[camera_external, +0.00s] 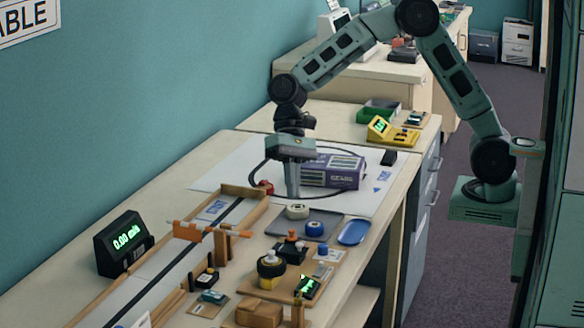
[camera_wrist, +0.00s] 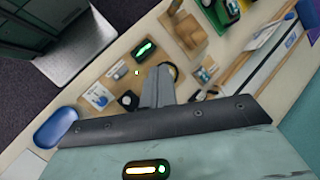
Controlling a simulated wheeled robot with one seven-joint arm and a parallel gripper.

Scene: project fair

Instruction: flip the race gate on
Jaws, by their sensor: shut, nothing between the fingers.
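The orange race gate (camera_external: 212,233) spans the wooden-sided track (camera_external: 192,252) at the lower left of the external view. A small black switch unit (camera_external: 207,276) stands beside the track with a little board in front of it. I cannot tell whether this unit is the gate's switch, or how its lever is set. My gripper (camera_external: 293,192) points down over the white sheet, beyond the gate and close to a purple box. Its fingers (camera_wrist: 158,88) are shut and empty in the wrist view. They hide part of the bench gadgets there.
The purple box (camera_external: 332,171) stands right of my gripper. A black timer (camera_external: 123,243) reading 0.00 stands left of the track.

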